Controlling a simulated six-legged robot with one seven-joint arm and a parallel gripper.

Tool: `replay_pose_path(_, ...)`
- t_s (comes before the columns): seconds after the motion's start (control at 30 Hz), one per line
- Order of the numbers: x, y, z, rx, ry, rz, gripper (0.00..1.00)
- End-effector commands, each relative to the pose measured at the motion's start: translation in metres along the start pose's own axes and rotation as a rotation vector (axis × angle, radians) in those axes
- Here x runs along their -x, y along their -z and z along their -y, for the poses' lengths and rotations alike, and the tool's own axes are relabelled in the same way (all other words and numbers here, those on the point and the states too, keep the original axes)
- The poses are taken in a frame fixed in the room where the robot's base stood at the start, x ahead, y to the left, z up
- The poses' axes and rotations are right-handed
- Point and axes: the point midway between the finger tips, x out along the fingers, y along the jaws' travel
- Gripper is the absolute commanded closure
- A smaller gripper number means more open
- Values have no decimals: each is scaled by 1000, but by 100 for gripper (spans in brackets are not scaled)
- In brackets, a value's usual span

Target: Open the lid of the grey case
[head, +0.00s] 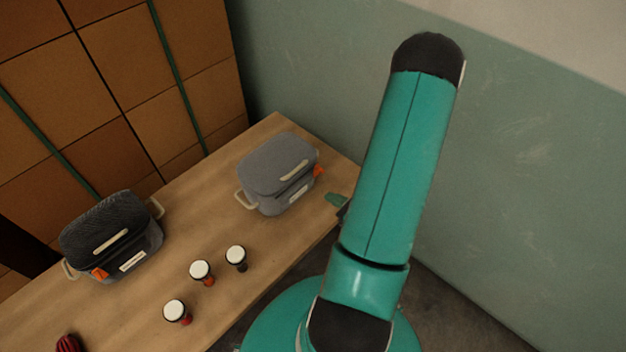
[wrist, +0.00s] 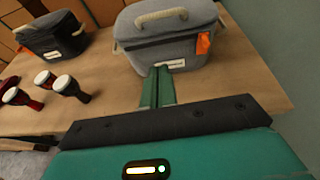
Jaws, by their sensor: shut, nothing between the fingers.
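The grey case (head: 277,175) stands on the wooden table near its far right corner, with its lid closed. It has a pale handle strip on the lid, a pale side loop and an orange tab at its right. In the wrist view the grey case (wrist: 172,40) is straight ahead. My gripper (wrist: 163,72) is shut and empty, its green fingertips close to the lower front of the case by the pale label; I cannot tell whether they touch it. In the head view my arm hides most of the gripper, and only a green fingertip shows right of the case.
A dark case (head: 112,236) with its lid down stands at the left of the table (head: 130,322). Several small goblet drums (head: 201,272) with white tops stand between the cases toward the front edge. A dark red striped object (head: 68,344) lies at the lower left. A green wall (head: 530,190) rises at right.

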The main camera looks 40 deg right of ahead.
Motion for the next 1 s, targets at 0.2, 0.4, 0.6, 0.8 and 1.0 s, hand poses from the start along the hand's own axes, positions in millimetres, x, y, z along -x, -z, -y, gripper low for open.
replay_pose_path(0.2, -8, 8, 5, -22, 29, -4, 100)
replay_pose_path(0.4, -41, 7, 4, -20, 22, -4, 100)
replay_pose_path(0.6, -80, 7, 4, -20, 23, -4, 100)
replay_pose_path(0.8, -103, -9, 7, -17, 28, -2, 100)
replay_pose_path(1.0, -106, -27, 7, -20, 29, -4, 100)
